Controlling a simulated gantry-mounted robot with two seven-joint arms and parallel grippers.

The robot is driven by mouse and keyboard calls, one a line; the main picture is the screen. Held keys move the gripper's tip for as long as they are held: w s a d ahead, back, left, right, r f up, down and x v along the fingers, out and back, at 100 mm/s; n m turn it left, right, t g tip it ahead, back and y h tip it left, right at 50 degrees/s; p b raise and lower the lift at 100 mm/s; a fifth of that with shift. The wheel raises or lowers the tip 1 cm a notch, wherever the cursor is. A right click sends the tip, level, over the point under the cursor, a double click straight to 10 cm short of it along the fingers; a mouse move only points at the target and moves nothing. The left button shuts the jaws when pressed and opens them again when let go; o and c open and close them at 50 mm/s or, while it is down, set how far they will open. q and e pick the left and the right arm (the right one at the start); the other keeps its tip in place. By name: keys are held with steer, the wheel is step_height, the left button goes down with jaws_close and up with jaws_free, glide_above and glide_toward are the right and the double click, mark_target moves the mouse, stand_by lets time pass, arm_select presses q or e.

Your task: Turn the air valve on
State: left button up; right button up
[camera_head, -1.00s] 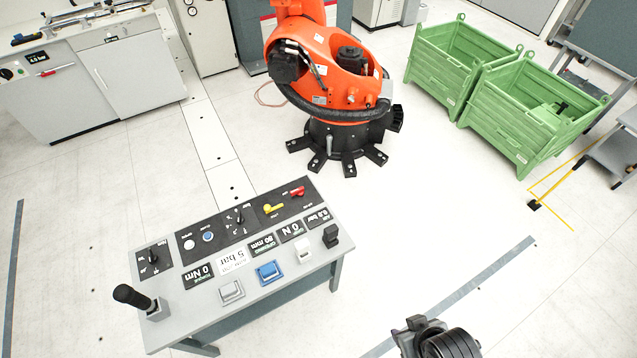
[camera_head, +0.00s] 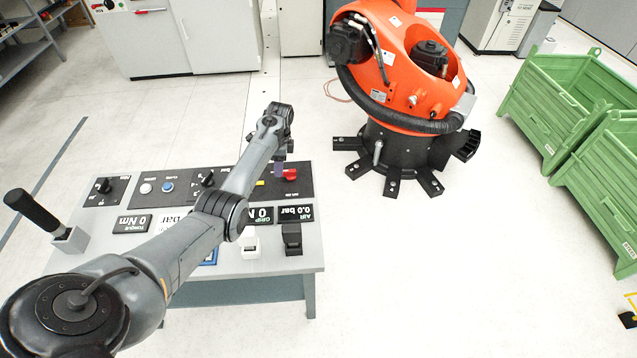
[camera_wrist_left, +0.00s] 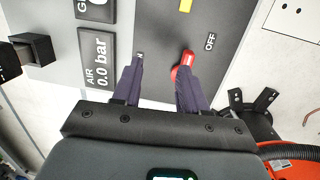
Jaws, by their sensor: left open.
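The red air valve handle (camera_head: 290,174) is at the right end of the black strip on the console. In the left wrist view the handle (camera_wrist_left: 183,66) lies near the printed word OFF. The air display (camera_wrist_left: 98,62) reads 0.0 bar, and it also shows in the head view (camera_head: 297,213). My left gripper (camera_head: 278,167) is over the strip, beside the handle. In the wrist view its two fingers (camera_wrist_left: 162,64) are apart, and the right fingertip overlaps the handle. I cannot tell whether they touch. My right gripper is out of view.
A yellow handle (camera_wrist_left: 186,5) is close by on the same strip. A black lever (camera_head: 35,212) rises at the left.

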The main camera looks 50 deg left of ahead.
mark_target(286, 171)
arm_select(q)
steer(key=w+a+r+t+b, duration=0.2)
steer(key=w+r+b, duration=0.1)
steer(key=w, duration=0.1)
step_height(286, 171, down, 10)
steer(key=b, duration=0.2)
steer(key=shift+s+r+b, duration=0.15)
steer(key=shift+r+b, duration=0.1)
steer(key=shift+b, duration=0.15)
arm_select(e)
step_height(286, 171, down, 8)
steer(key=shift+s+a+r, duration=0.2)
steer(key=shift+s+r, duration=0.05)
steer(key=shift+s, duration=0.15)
arm_select(q)
jaws_close()
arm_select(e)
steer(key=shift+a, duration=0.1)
